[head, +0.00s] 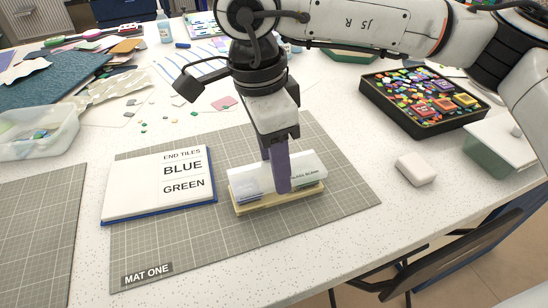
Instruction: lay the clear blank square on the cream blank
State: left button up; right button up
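The cream blank (250,208) lies on the grey cutting mat marked MAT ONE; its front edge shows as a pale yellow strip. Over it is a pale, see-through slab, the clear blank (309,172), with small dark lettering at its right. It roughly lines up with the cream blank; whether it rests flat or is held slightly above, I cannot tell. My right gripper (281,190) points down at the middle of the clear blank, with a purple finger in front of it. The other finger is mostly hidden, so its grip is unclear. My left gripper is out of view.
A white board reading END TILES BLUE GREEN (150,196) lies left of the blanks on the mat (345,195). To the right are a white block (416,169), a black tray of colourful pieces (380,105) and a lidded box (490,158). The front table strip is clear.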

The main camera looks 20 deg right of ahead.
aim_at(266, 174)
jog(key=shift+f+b, duration=0.45)
jog(key=shift+b, duration=0.15)
jog(key=o, duration=1.5)
jog(key=shift+r, duration=0.1)
jog(key=r, duration=0.4)
jog(key=a+r+p, duration=0.1)
jog(key=r, duration=0.8)
jog(key=shift+a, duration=0.25)
jog(key=shift+f, duration=0.1)
